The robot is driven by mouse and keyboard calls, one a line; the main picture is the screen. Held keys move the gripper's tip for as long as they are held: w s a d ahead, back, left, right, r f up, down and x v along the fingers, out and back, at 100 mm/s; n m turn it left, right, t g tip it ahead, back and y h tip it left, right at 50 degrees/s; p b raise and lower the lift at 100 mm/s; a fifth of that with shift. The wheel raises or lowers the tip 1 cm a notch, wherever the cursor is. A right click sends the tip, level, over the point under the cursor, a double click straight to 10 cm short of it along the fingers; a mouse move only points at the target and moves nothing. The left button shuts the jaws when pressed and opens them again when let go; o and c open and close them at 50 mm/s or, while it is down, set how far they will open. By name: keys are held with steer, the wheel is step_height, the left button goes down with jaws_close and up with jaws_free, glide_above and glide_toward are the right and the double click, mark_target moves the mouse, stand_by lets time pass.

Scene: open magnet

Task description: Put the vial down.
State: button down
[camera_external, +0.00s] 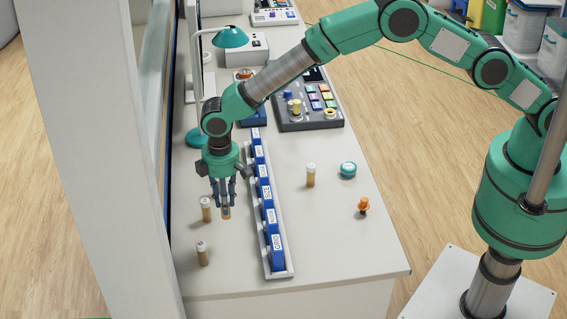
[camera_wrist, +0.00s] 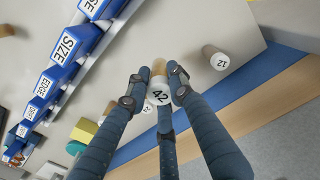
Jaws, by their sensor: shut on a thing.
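My gripper (camera_external: 224,196) points down over the left part of the white counter and is shut on a vial (camera_external: 226,213). The vial has an amber-brown body and a white cap. In the wrist view my three fingers (camera_wrist: 155,88) close around the held vial (camera_wrist: 160,92), whose white cap reads "42". It looks upright. Its lower end is close to the counter (camera_external: 345,235), but I cannot tell whether it touches.
Similar vials stand left of my gripper (camera_external: 205,210), nearer the front (camera_external: 202,254) and right of the rack (camera_external: 311,176). A rack of blue labelled blocks (camera_external: 275,255) is close on the right. An orange item (camera_external: 363,205) and teal round item (camera_external: 348,170) stand farther right.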

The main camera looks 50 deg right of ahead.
mark_target(227, 216)
steer(key=shift+f, duration=3.1)
steer(key=shift+f, duration=1.9)
steer(key=shift+f+b, duration=0.1)
steer(key=shift+b, duration=0.2)
steer(key=c, duration=1.5)
jaws_free()
step_height(227, 216, up, 12)
steer(key=shift+r+p, duration=0.15)
steer(key=shift+p, duration=0.2)
